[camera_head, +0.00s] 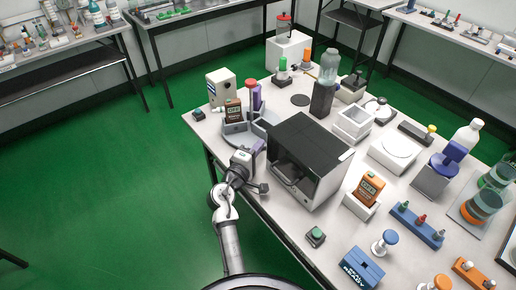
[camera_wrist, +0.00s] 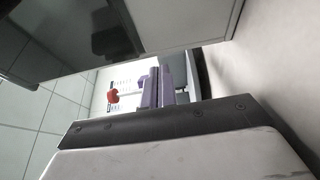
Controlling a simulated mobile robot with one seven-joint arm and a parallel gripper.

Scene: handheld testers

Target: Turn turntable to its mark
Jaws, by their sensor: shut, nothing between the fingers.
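What looks like the turntable (camera_head: 236,128) is a low grey round carrier with upright dividers at the table's left corner in the head view. A dark handheld tester with an orange label (camera_head: 233,110) and a red-topped item (camera_head: 251,84) stand on or right by it.
The oven-like box (camera_head: 309,155) stands close right of my gripper; its dark front fills the upper left of the wrist view (camera_wrist: 70,35). A beige box (camera_head: 221,87) stands behind the turntable. Several testers and stands crowd the table's right. Green floor lies open on the left.

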